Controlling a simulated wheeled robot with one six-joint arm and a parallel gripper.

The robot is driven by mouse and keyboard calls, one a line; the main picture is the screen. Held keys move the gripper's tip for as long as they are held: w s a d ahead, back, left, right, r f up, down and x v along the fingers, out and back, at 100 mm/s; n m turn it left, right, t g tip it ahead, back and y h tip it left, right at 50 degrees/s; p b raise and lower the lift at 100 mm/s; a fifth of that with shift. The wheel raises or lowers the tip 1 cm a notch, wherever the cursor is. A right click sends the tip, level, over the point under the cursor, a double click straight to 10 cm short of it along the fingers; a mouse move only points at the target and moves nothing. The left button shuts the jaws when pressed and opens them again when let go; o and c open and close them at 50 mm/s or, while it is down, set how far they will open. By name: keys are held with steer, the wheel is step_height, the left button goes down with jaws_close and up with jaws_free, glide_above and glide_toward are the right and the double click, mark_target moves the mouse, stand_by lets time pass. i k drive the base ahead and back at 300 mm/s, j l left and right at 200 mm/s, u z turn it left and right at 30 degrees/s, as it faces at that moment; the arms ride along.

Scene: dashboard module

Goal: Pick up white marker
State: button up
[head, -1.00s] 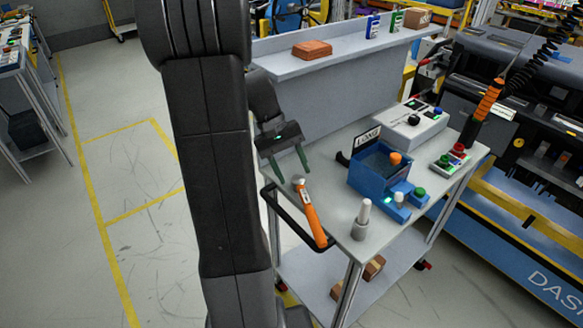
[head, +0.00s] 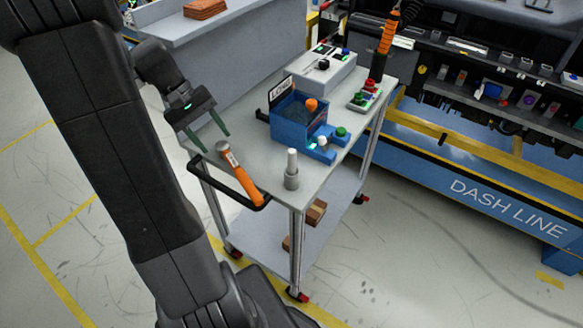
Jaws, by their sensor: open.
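A white marker (head: 292,162) stands upright in a grey round holder (head: 292,182) near the front edge of the cart top (head: 262,170). My gripper (head: 212,142) is open and empty at the left end of the cart, its two green fingers pointing down. It is apart from the marker, to its left and a little farther back.
A blue bin (head: 290,132) holding an orange-topped item (head: 311,104) stands behind the marker, with white and green knobs beside it. A grey control box (head: 325,75) and a button box (head: 362,97) are farther back. A black handle (head: 215,183) rims the cart's left end.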

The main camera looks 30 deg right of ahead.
mark_target(292, 152)
steer(key=k+l+u, duration=0.1)
steer(key=k+l, duration=0.7)
steer(key=k, duration=0.2)
